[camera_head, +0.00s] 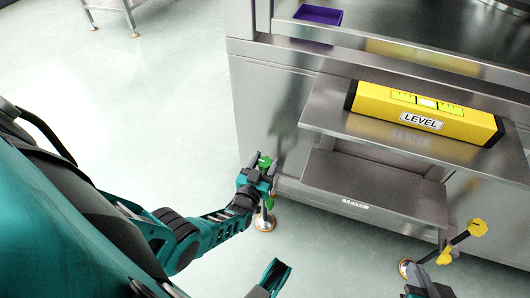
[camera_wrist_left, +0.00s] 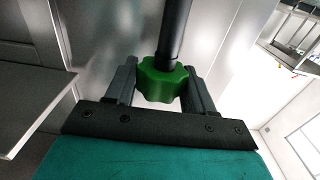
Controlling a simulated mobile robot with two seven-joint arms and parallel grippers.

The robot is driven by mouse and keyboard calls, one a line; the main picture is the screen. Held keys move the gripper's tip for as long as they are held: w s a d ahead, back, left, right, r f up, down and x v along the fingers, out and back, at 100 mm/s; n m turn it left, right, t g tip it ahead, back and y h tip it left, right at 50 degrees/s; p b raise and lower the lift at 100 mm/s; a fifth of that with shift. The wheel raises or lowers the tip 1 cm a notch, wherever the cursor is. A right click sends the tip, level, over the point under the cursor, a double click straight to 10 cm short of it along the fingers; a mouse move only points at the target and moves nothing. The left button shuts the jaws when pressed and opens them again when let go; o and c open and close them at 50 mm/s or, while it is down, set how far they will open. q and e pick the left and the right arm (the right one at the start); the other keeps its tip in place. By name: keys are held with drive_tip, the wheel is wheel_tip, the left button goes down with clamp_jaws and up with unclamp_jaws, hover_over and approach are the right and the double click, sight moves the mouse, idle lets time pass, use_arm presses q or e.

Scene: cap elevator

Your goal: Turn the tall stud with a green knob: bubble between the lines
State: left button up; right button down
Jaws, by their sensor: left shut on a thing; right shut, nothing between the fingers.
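The green knob (camera_wrist_left: 165,84) sits between the two fingers of my left gripper (camera_wrist_left: 160,70) in the left wrist view, on a dark upright stud (camera_wrist_left: 175,32). In the head view my left gripper (camera_head: 263,178) is at the cabinet's front left corner, with green showing around it. The yellow level (camera_head: 470,125), marked LEVEL, lies on the steel shelf. Its vial has a pale bubble (camera_head: 427,102) near the middle; it looks between the dark lines, but is small to judge. My right gripper (camera_head: 423,282) shows partly at the bottom edge, shut and empty.
A yellow-ended dark rod (camera_head: 461,239) stands out from the cabinet near my right gripper. A lower step (camera_head: 365,185) is under the steel shelf (camera_head: 325,105). A purple tray (camera_head: 319,14) is on top.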

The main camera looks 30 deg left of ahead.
use_arm(q)
drive_tip(key=o, duration=0.7)
drive_tip(key=shift+o, duration=1.3)
use_arm(e)
drive_tip(key=shift+w+r, duration=0.1)
drive_tip(key=shift+w, duration=0.05)
